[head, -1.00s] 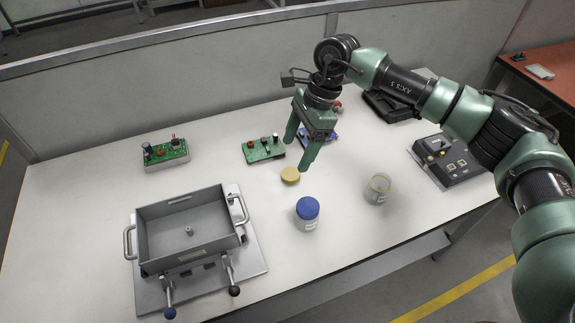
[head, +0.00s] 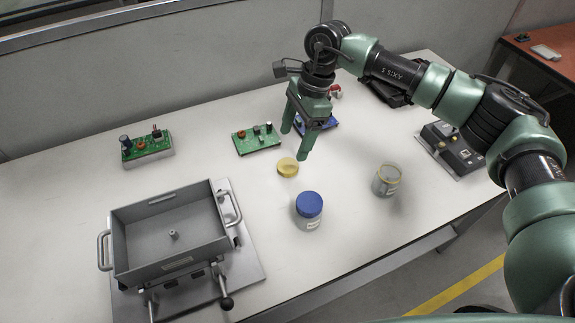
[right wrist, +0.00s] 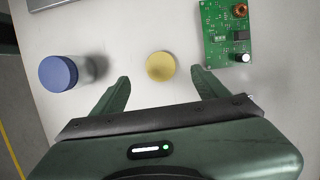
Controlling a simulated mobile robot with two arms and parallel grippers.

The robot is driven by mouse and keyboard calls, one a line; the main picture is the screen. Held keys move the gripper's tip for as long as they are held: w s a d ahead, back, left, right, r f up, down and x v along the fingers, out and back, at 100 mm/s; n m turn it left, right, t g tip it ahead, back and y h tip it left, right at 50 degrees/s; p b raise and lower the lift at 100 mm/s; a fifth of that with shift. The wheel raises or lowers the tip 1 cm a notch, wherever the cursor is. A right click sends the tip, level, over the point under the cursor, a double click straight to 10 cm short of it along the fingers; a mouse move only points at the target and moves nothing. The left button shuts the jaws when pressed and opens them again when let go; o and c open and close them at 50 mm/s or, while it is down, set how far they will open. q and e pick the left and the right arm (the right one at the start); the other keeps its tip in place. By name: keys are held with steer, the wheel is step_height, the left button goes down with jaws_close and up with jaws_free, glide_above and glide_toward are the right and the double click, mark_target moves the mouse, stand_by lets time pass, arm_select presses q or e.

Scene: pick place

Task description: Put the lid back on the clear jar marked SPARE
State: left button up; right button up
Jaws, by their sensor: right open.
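A round yellow lid (head: 288,167) lies flat on the white table; it also shows in the right wrist view (right wrist: 160,66). A clear jar (head: 386,181) with a yellowish rim and no lid stands upright to its right; its marking is not readable. My right gripper (head: 294,144) points down, open and empty, above the table close to the lid. In the right wrist view the lid appears between and slightly beyond the fingertips (right wrist: 160,77), with a gap on each side. My left gripper is not in view.
A blue-lidded jar (head: 309,210) stands near the lid, toward the front. A grey tray (head: 125,247) on a metal fixture is at left. A dark control box (head: 453,150) is at right.

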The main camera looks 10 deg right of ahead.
mark_target(288, 165)
steer(key=shift+x, duration=1.25)
steer(key=shift+d, duration=0.1)
steer(key=x, duration=0.1)
steer(key=p+x, duration=0.1)
steer(key=x, duration=0.2)
steer(key=shift+d+f+p, duration=0.25)
steer(key=shift+d+p, duration=0.05)
steer(key=shift+a+f, duration=0.1)
steer(key=shift+f, duration=0.45)
steer(key=c, duration=1.4)
